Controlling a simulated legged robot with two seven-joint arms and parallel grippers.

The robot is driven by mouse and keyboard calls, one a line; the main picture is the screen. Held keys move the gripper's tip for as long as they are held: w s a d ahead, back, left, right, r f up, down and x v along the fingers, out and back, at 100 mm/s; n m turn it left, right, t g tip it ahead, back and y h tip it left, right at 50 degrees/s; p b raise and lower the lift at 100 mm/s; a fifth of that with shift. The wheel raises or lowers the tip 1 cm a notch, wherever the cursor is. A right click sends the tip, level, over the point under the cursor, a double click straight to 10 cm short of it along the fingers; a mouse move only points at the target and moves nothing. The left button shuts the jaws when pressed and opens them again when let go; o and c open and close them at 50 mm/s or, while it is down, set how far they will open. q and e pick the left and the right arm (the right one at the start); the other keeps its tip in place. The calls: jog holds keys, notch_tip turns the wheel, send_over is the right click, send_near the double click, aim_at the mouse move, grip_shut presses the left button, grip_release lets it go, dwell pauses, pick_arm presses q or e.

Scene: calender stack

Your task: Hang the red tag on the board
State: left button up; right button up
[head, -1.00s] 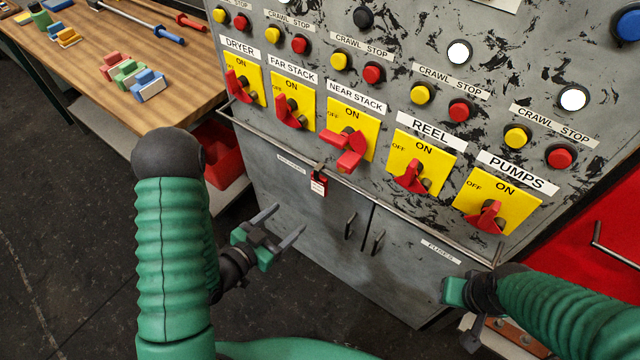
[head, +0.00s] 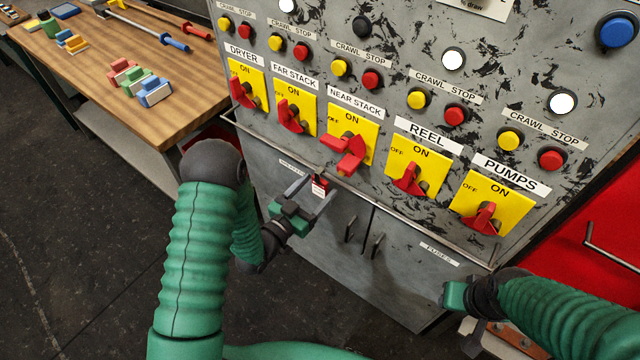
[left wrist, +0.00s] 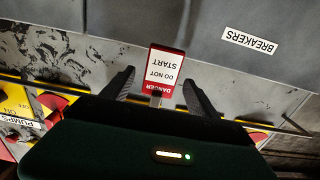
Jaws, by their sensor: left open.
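The red tag (head: 319,186) hangs at the rail (head: 402,214) along the lower edge of the grey control board (head: 405,62). In the left wrist view the tag (left wrist: 166,68) appears upside down, with a white "DANGER DO NOT START" label. My left gripper (head: 321,188) is open at the tag. In the left wrist view its fingers (left wrist: 158,80) stand on either side of the tag, with gaps showing. My right gripper (head: 455,295) is low at the right, away from the tag; its jaws cannot be made out.
The board carries yellow switch plates with red handles; the near stack handle (head: 346,150) sticks out above the tag. Cabinet doors with handles (head: 351,229) are below the rail. A wooden bench (head: 190,88) with coloured blocks and tools stands left. A red panel (head: 610,210) is at right.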

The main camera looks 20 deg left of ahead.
pick_arm(q)
jog(key=shift+x, duration=1.05)
jog(key=c, duration=1.4)
jog(key=shift+c, duration=0.2)
